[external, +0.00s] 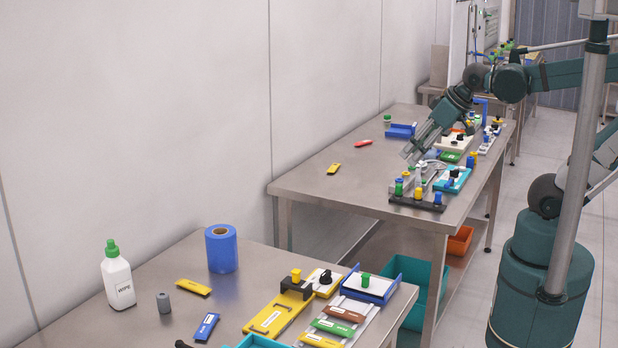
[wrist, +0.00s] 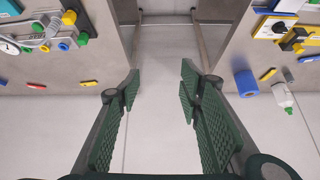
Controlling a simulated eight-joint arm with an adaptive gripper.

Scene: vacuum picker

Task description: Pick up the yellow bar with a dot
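A yellow bar (external: 194,287) lies flat on the near table, left of a blue roll; it also shows in the wrist view (wrist: 268,74). Another yellow bar (external: 333,169) lies on the far table, near its left edge, and shows in the wrist view (wrist: 88,83) too. A third yellow bar (external: 319,341) lies at the bottom of a rack on the near table. Both loose bars have dark marks, too small to tell a dot. My gripper (external: 413,152) is above the far table's clutter in the external view. In the wrist view my gripper (wrist: 158,85) is open and empty.
The near table also holds a white bottle (external: 118,275), a blue roll (external: 221,250), a grey cylinder (external: 164,303) and a blue bar (external: 207,326). A red bar (external: 363,143) lies on the far table. A gap separates the tables, with a wall along their left.

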